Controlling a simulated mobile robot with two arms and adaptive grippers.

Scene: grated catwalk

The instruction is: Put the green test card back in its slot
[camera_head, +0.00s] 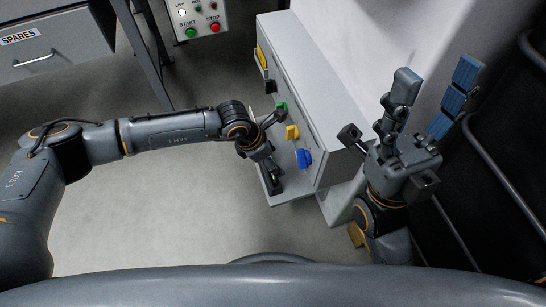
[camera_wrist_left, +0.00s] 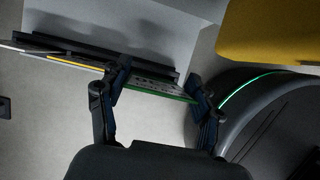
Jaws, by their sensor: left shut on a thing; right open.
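The green test card (camera_wrist_left: 163,90) shows in the left wrist view as a thin board with a bright green edge. My left gripper (camera_wrist_left: 157,86) is shut on it, with a fingertip at either side. The card's left part lies along a dark slotted holder (camera_wrist_left: 100,52); I cannot tell how far it sits in a slot. My right gripper (camera_head: 435,85) is open and empty, raised right of the cabinet.
A yellow-edged card (camera_wrist_left: 75,63) sits beside the green one. Black rails (camera_head: 495,165) run at the right. The floor (camera_head: 165,205) left of the cabinet is clear.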

